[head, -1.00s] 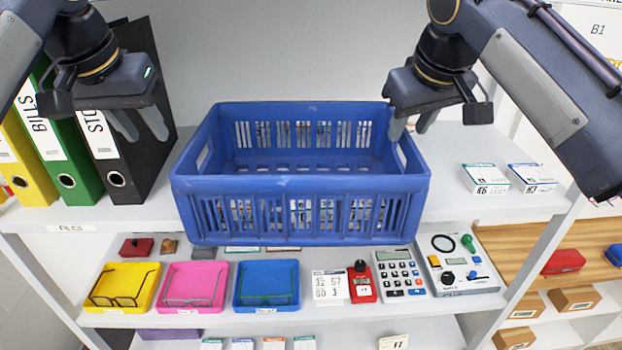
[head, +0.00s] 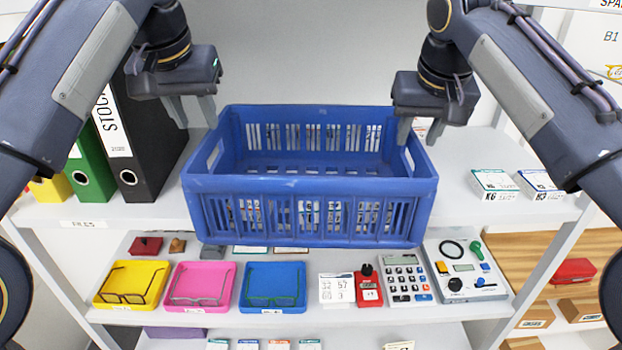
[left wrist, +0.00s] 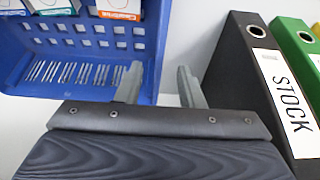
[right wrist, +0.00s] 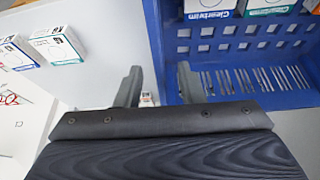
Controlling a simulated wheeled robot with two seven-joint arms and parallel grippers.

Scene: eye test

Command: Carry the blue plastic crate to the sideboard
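The blue plastic crate (head: 310,185) stands upright on a pale shelf, its front wall covering part of the shelf's front edge. Small boxes (left wrist: 118,8) show inside it in the wrist views. My left gripper (head: 196,112) is open at the crate's left side; in the left wrist view its fingers (left wrist: 158,85) are apart, either side of the side wall's line. My right gripper (head: 420,130) is open at the right side; in the right wrist view its fingers (right wrist: 158,85) are likewise apart around the wall's line. Contact cannot be told. No sideboard is recognisable.
Black (head: 145,150) and green (head: 92,170) binders stand close left of the crate. Small cartons (head: 495,184) lie on the shelf to its right. A lower shelf holds yellow, pink and blue trays (head: 272,286) with glasses, a calculator (head: 405,277) and other devices.

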